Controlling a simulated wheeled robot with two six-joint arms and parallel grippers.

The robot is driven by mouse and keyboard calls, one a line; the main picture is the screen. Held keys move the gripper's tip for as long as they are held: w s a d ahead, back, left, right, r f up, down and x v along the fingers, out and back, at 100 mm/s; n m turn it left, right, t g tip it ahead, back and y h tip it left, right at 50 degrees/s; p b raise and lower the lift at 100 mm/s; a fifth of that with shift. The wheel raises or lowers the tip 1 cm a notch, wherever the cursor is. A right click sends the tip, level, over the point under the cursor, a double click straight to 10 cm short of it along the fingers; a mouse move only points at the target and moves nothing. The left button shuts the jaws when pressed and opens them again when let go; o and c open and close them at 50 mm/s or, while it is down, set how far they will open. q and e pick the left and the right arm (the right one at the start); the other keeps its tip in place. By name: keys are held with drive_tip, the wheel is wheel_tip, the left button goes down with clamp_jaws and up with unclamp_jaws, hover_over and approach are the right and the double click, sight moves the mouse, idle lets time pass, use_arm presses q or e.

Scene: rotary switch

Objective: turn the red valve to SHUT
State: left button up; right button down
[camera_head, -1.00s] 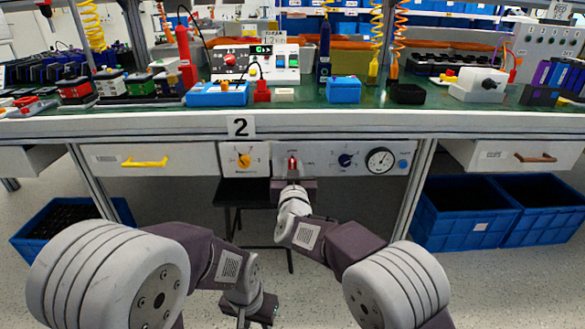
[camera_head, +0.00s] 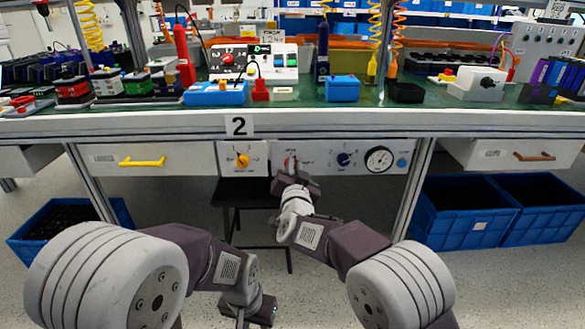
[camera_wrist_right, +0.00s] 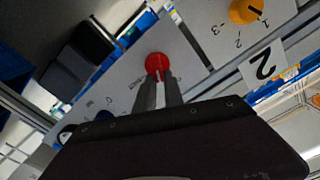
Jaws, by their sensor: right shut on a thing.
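The red valve (camera_head: 287,162) is a small red knob on the white panel below the bench edge. In the right wrist view the red valve (camera_wrist_right: 157,62) is a round red disc, with its grip part hidden between the fingers. My right gripper (camera_head: 291,172) is shut on it, rolled to one side; its fingers (camera_wrist_right: 159,88) reach the knob in the wrist view. Small lettering stands above and right of the valve, too blurred to read surely. My left gripper (camera_head: 258,311) hangs low, away from the panel; its fingers cannot be made out.
A drawer with a yellow handle (camera_head: 143,162) is further left. A dark stool (camera_head: 247,192) stands below the panel.

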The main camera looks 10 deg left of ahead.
drive_tip(key=shift+w+d+f+m+b, duration=0.15)
drive_tip(key=shift+f+m+b, duration=0.15)
drive_tip(key=shift+m+b, duration=1.3)
drive_tip(key=shift+s+d+f+m+b, duration=0.25)
drive_tip(key=shift+m+b, duration=0.4)
drive_tip(key=shift+m, duration=1.9)
drive_tip(key=shift+w+d+f+m+b, duration=0.1)
drive_tip(key=shift+w+f+m+b, duration=0.2)
drive_tip(key=shift+m+b, duration=1.3)
drive_tip(key=shift+s+m+p, duration=0.1)
drive_tip(key=shift+m+p, duration=0.3)
drive_tip(key=shift+m, duration=0.25)
drive_tip(key=c, duration=1.4)
unclamp_jaws()
drive_tip(key=shift+c, duration=0.2)
